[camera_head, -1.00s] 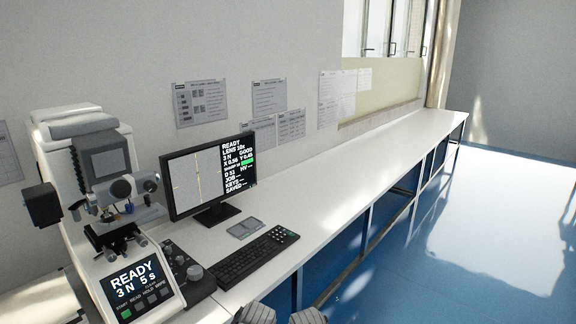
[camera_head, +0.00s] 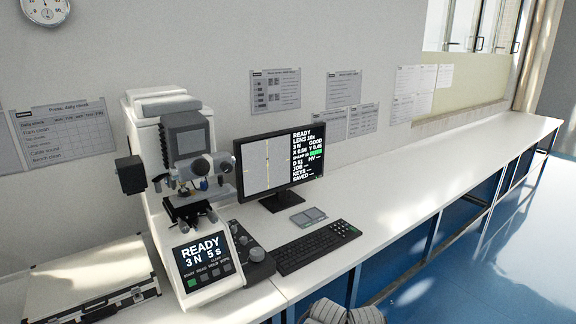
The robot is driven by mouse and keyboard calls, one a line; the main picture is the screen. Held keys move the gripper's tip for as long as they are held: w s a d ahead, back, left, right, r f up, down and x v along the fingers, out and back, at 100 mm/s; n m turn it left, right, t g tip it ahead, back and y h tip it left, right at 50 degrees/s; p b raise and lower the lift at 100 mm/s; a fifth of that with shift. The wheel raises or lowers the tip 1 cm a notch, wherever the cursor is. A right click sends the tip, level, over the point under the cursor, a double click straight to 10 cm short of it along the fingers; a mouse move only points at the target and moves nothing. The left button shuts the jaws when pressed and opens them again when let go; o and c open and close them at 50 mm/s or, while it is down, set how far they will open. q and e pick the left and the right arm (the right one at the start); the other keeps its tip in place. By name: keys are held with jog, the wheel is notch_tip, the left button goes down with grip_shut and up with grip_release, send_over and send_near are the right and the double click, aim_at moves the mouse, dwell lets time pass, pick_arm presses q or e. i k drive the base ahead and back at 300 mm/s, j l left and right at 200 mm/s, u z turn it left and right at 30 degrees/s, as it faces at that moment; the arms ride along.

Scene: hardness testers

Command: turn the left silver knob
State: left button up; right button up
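The white hardness tester (camera_head: 146,150) stands on the bench left of the middle. On its head are two round grey-silver parts side by side, a left one (camera_head: 201,167) and a right one (camera_head: 227,165). Beside its base, a dark control pad carries round silver knobs, one farther back (camera_head: 243,239) and one nearer and larger (camera_head: 257,254). I cannot tell for sure which of these is the left silver knob.
A monitor (camera_head: 268,167), a keyboard (camera_head: 317,248) and a small grey tray (camera_head: 308,216) stand right of the tester. A case (camera_head: 82,283) lies at the left. The bench's right part is clear.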

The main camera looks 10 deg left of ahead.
aim_at(184, 227)
jog(key=u, duration=1.25)
